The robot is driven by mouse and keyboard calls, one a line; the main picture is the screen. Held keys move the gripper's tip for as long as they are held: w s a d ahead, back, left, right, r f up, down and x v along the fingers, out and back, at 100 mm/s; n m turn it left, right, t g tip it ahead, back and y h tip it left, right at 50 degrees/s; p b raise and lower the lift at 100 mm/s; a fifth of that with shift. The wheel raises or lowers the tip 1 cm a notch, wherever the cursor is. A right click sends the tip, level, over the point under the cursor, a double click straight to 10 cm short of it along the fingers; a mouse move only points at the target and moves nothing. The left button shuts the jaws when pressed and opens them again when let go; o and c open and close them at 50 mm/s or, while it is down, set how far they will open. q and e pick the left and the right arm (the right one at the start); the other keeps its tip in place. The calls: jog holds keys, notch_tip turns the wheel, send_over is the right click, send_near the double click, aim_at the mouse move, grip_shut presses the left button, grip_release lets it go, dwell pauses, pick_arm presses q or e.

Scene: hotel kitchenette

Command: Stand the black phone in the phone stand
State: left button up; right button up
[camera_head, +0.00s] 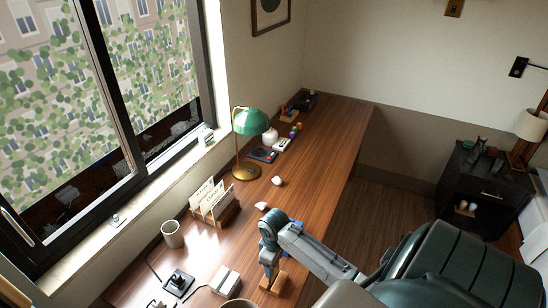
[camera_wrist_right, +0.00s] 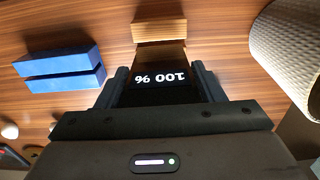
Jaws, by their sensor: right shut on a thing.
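The black phone (camera_wrist_right: 158,90) is between the fingers of my right gripper (camera_wrist_right: 158,84) in the right wrist view. The wooden phone stand (camera_wrist_right: 165,30) is just beyond the phone's far end. I cannot tell whether the phone touches the stand or sits in its slot. In the head view my right gripper (camera_head: 268,272) points down over the desk beside the stand (camera_head: 278,285), and the phone is not clearly visible there. My left gripper is not in view.
A blue block-like item (camera_wrist_right: 62,72), apparently in two layers, lies left of the stand in the wrist view. A pale ribbed cup (camera_wrist_right: 292,45) is close on the right. A letter rack (camera_head: 213,208), another cup (camera_head: 172,234) and a green lamp (camera_head: 250,122) stand along the desk (camera_head: 318,135).

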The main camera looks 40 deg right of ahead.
jog(key=shift+f+b, duration=0.5)
jog(key=shift+f, duration=1)
jog(key=o, duration=1.3)
jog(key=shift+c, duration=0.2)
notch_tip(320, 180, up, 11)
jog(key=b, duration=0.2)
jog(key=shift+f+b, duration=0.1)
jog(key=shift+b, duration=0.25)
